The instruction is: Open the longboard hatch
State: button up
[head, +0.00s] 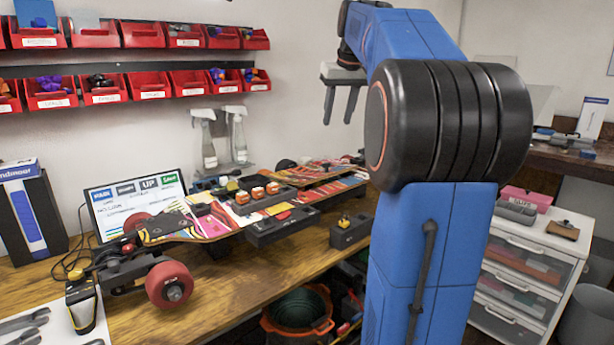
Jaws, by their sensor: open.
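The longboard (207,222) lies across the wooden workbench, with a red front wheel (169,285) toward me. Its colourful deck carries a dark housing (265,203) with orange-and-white parts on top. I cannot tell which part of the board is the hatch or whether it is open or shut. My gripper (339,118) is open and empty, fingers pointing down. It hangs in the air above and behind the board's far half, well apart from it. My blue arm hides part of the bench on the right.
A laptop-like screen (140,205) stands behind the board. Black blocks (352,232) sit at the bench's front edge. Spray bottles (207,140) hang on the wall below red bins (147,85). A white drawer unit (520,270) stands right; an orange-rimmed bucket (298,312) is below.

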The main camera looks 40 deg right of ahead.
jog(key=s+a+f+g, duration=0.1)
jog(key=s+a+f, duration=0.4)
jog(key=a, duration=0.4)
jog(key=s+a+f, duration=0.4)
jog(key=a+f, duration=0.2)
jog(key=a, duration=0.3)
jog(key=shift+s+a+f+g+y, duration=0.2)
jog(key=shift+s+a+g+y, duration=0.1)
jog(key=shift+s+g, duration=0.1)
